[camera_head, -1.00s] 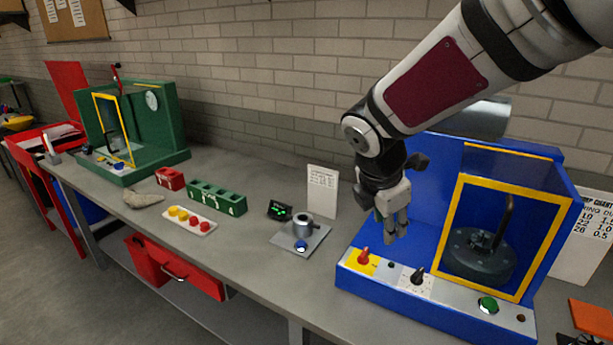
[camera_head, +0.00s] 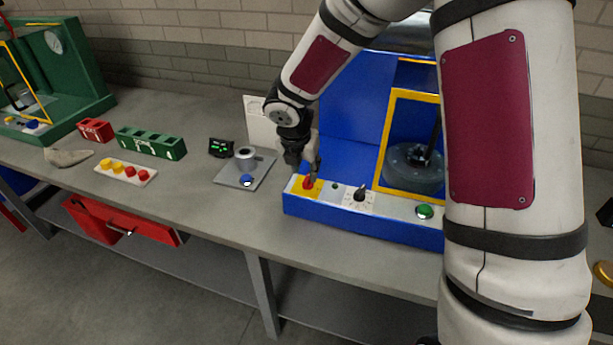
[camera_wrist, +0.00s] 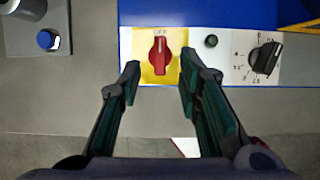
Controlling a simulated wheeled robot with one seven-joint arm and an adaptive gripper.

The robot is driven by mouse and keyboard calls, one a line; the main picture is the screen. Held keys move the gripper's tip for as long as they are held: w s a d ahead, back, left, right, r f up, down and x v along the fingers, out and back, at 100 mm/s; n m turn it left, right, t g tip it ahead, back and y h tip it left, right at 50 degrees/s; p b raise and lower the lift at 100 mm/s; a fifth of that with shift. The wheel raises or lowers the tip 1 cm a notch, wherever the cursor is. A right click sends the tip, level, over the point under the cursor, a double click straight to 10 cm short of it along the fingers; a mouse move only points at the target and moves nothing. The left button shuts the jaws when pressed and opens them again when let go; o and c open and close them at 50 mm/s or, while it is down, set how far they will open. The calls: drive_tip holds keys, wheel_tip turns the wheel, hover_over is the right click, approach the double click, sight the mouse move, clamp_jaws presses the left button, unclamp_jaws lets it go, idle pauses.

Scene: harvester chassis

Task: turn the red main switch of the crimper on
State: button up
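The red main switch (camera_head: 308,183) sits on a yellow plate at the left end of the blue crimper's (camera_head: 365,217) front panel. My gripper (camera_head: 309,172) is just above the switch in the head view. In the wrist view my gripper (camera_wrist: 158,75) is open, with one finger on each side of the yellow plate and the switch between them. I cannot tell whether a finger touches the switch.
A black dial (camera_wrist: 265,58) and a small dark green lamp (camera_wrist: 211,41) are right of the switch. A green button (camera_head: 424,211) is farther right. A grey plate with a blue button (camera_head: 246,181) stands to the left. The bench front is clear.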

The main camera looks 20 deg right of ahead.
sight(307, 178)
drive_tip(key=shift+x, duration=2.45)
clamp_jaws()
